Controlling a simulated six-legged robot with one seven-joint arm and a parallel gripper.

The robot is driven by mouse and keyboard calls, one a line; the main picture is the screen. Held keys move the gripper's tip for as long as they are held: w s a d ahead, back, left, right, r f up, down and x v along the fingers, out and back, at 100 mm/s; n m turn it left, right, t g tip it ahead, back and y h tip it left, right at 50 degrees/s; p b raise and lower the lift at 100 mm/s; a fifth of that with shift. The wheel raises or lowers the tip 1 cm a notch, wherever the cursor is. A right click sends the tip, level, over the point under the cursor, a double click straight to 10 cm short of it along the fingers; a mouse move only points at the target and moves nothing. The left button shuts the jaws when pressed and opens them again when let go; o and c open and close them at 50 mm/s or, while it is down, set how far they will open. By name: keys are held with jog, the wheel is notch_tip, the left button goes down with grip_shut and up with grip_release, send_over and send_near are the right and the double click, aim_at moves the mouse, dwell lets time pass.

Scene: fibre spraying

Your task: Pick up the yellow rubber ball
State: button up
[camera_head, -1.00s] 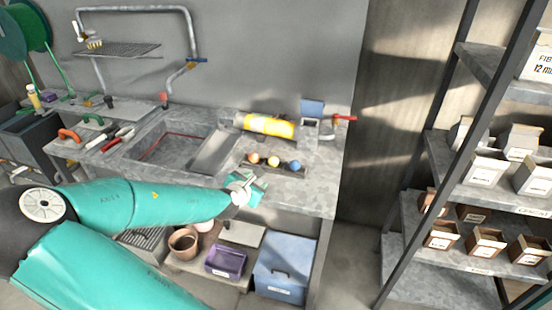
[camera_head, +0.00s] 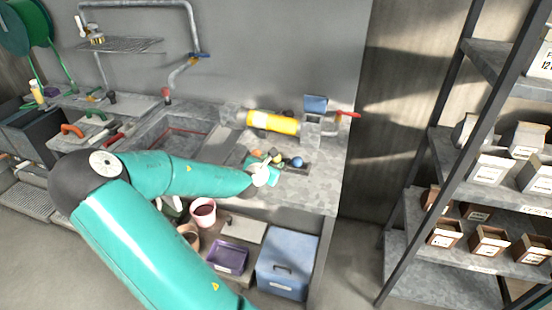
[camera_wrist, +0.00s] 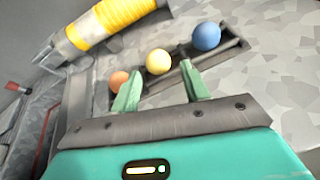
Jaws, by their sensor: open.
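The yellow rubber ball (camera_wrist: 158,62) sits in a dark tray (camera_wrist: 176,74) on the grey counter, between an orange ball (camera_wrist: 118,80) and a blue ball (camera_wrist: 206,36). My gripper (camera_wrist: 158,82) is open and empty in the wrist view, its two green fingers pointing at the tray just short of the yellow ball. In the head view my gripper (camera_head: 266,168) is over the counter at the tray, and the yellow ball (camera_head: 278,158) shows just beyond it. My gripper partly covers the tray and the orange ball there.
A sink (camera_head: 178,135) is on the left. The counter (camera_head: 315,185) right of the tray is clear. A blue box (camera_head: 287,260) stands below.

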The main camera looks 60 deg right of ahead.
jog(key=shift+x, duration=2.6)
jog(key=shift+w, duration=0.2)
jog(key=shift+c, duration=0.5)
jog(key=c, duration=0.6)
